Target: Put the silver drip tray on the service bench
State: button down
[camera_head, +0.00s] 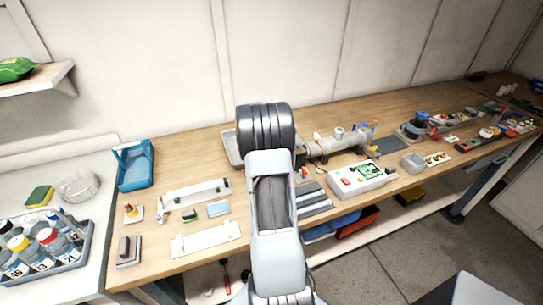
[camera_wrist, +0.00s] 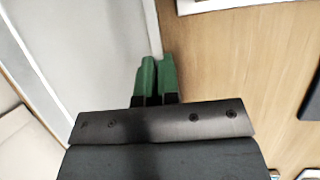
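The silver drip tray (camera_head: 230,150) shows in part at the back of the wooden service bench (camera_head: 190,150), left of my arm, which hides the rest of it. In the wrist view, the tray (camera_wrist: 95,45) is the broad pale grey surface at upper left. Its raised rim runs down into the narrow gap between my green fingertips. My gripper (camera_wrist: 157,75) appears shut on that rim. In the head view the fingers are hidden behind my wrist. The bench wood (camera_wrist: 235,75) lies right of the tray. I cannot tell whether the tray touches the bench.
A blue bin (camera_head: 134,168) stands at the bench's left end. White fixtures (camera_head: 205,238) and small parts lie in front. A metal cylinder assembly (camera_head: 335,143) and a white box with a green board (camera_head: 360,180) are on the right. A bottle rack (camera_head: 45,255) stands on the left counter.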

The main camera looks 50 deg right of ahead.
jog(key=c, duration=1.4)
grip_release()
jog(key=shift+f, duration=0.1)
jog(key=shift+o, duration=0.2)
jog(key=s+v, duration=0.1)
jog(key=v, duration=1.1)
jog(key=w+a+r+m+t, duration=0.1)
jog(key=w+a+r+m, duration=0.15)
jog(key=a, duration=0.65)
jog(key=s+a+m+t+y, duration=0.1)
jog(key=s+a+m, duration=0.3)
jog(key=a, duration=0.8)
jog(key=s+a+m+t+y, duration=0.2)
jog(key=s+a+m, duration=0.3)
jog(key=a, duration=0.8)
jog(key=s+y, duration=0.1)
jog(key=s, duration=0.2)
jog(key=shift+s+r+t+y, duration=0.3)
jog(key=shift+s+r+y, duration=0.05)
jog(key=shift+s+y, duration=0.05)
